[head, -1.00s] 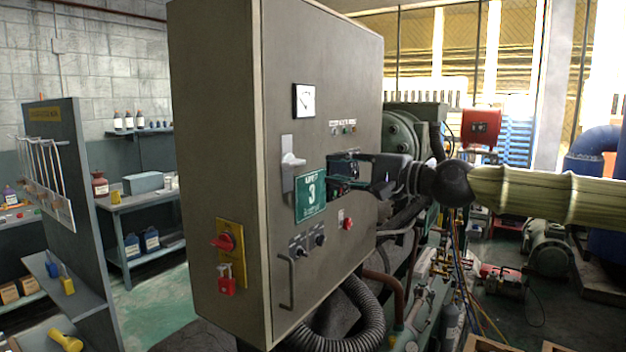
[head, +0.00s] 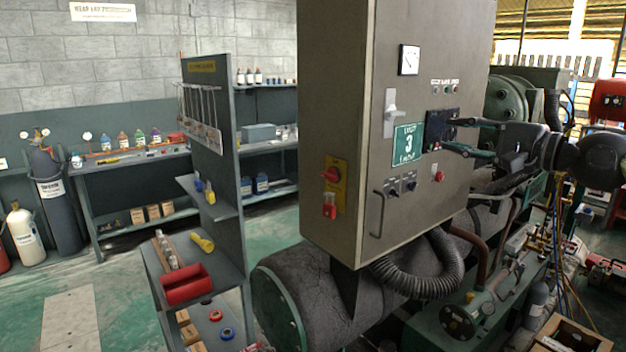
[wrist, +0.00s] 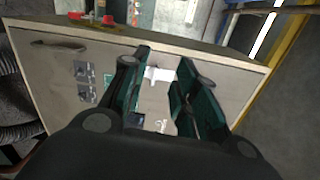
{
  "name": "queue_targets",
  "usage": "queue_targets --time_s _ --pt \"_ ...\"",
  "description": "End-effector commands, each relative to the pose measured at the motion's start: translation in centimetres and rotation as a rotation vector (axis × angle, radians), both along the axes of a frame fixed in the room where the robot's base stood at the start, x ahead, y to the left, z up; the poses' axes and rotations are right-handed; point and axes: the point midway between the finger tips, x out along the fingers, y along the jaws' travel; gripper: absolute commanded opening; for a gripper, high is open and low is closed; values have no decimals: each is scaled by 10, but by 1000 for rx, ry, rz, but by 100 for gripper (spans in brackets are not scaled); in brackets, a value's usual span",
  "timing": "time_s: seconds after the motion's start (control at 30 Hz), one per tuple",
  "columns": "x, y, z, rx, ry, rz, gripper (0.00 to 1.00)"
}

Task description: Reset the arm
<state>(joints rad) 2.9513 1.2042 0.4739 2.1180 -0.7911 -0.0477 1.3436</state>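My gripper (head: 452,136) is in front of the grey control cabinet (head: 340,110), at the height of its green sign marked 3 (head: 407,144). The two fingers are apart with nothing between them. In the wrist view, my gripper (wrist: 163,75) also shows open, with the cabinet face (wrist: 60,70) and a white switch handle (wrist: 158,74) seen beyond the gap. I cannot tell the exact distance from the fingertips to the panel. My arm comes in from the right edge of the head view.
A red rotary switch with a red padlock (head: 330,210) is on the cabinet's side. A green compressor (head: 515,100) stands behind it. A tool rack (head: 215,150) with a red bin (head: 187,284) is left of it. Gas cylinders (head: 50,190) stand far left. Green floor between is open.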

Motion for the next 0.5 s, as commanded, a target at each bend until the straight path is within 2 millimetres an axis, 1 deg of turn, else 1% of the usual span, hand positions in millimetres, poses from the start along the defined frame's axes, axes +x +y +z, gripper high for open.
queue_targets --time_s 0.03,0.1,0.13,0.27,0.37,0.47,0.5 --pt "2 6 -10 -10 17 12 29" --pt "15 4 -20 -38 6 -36 29" --pt "18 7 -25 -50 11 -42 29" --pt "26 21 -48 -84 32 -37 29" --pt "30 30 -69 -114 54 -35 29" --pt "34 36 -95 -147 79 -36 29" --pt "36 39 -108 -165 90 -35 29"
